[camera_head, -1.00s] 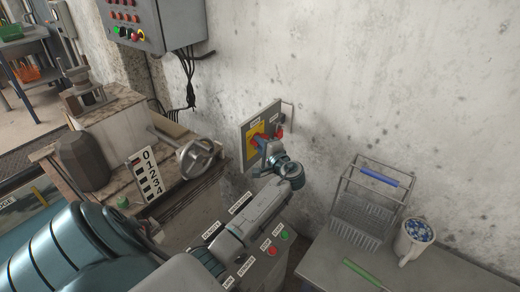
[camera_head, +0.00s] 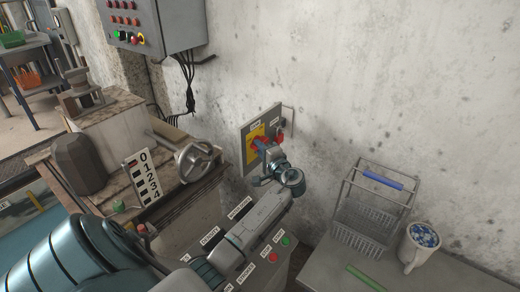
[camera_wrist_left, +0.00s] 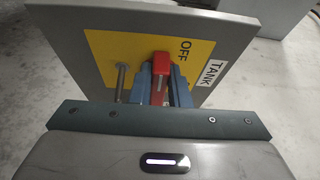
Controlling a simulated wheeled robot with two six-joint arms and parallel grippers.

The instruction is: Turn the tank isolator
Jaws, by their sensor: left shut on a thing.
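The tank isolator is a red handle (camera_wrist_left: 160,75) on a yellow plate (camera_wrist_left: 112,47), fixed to a grey panel on the wall. In the left wrist view the plate reads "OFF" near the handle, and a "TANK" label (camera_wrist_left: 216,67) is beside it. My left gripper (camera_wrist_left: 159,82) is shut on the red handle, with one finger on each side. In the head view my left gripper (camera_head: 268,155) reaches the panel (camera_head: 246,162), and its wrist hides part of the handle (camera_head: 261,142). My right gripper does not show.
A second red switch (camera_head: 279,134) sits right of the isolator on the same panel. A control desk (camera_head: 285,258) with labelled buttons is below my arm. A handwheel (camera_head: 195,160) stands at left. A wire rack (camera_head: 372,205) and a mug (camera_head: 420,245) stand on the right bench.

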